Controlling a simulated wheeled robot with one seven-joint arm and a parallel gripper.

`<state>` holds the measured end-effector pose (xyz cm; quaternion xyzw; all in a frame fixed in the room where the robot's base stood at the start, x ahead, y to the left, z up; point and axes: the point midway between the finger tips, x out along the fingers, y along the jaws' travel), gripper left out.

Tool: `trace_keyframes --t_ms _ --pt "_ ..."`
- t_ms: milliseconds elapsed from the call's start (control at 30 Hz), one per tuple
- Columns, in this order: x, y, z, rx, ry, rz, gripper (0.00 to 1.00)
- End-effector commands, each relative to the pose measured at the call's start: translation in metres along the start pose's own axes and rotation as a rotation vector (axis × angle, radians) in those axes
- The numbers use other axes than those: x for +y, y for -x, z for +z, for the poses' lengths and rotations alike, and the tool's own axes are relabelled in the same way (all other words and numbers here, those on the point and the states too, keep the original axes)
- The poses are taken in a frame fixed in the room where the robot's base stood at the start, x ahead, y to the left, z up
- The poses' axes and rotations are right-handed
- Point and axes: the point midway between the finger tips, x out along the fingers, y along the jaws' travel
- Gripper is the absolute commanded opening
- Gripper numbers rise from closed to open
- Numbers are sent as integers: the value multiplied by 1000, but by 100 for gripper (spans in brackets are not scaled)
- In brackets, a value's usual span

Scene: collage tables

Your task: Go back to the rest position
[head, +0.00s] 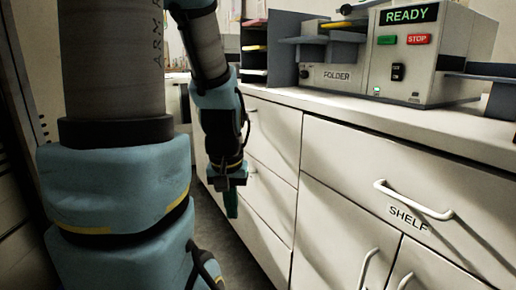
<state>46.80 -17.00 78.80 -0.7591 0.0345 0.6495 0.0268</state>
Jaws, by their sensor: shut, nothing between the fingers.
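My gripper (231,200) hangs at the end of my arm, pointing down, left of the middle of the head view. Its dark teal fingers are together and I see nothing held in them. It is in front of the cabinet drawers, below the counter top, and appears apart from them. My arm's large blue and grey links fill the left of the view.
A white cabinet (345,190) with drawers and protruding handles (412,203) runs along the right; one front reads SHELF. On its counter stands a FOLDER machine (425,75) with a READY display. Dark paper trays (285,50) stand behind. A narrow dark floor strip (232,240) shows below my gripper.

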Motion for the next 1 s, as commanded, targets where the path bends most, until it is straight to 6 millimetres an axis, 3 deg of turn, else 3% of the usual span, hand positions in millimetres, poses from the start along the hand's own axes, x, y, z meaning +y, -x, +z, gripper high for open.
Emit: trace_keyframes --t_ms 33,100,367,600,700,1000 --pt "-9 -6 14 -25 -3 1 0" --pt "-6 15 7 -18 -13 2 0" --pt "-5 61 -1 -17 -13 1 0" --pt "-5 122 -11 -17 -12 1 0" --pt "-5 139 -13 -17 -13 1 0" --pt "-5 150 -15 -17 -13 1 0"
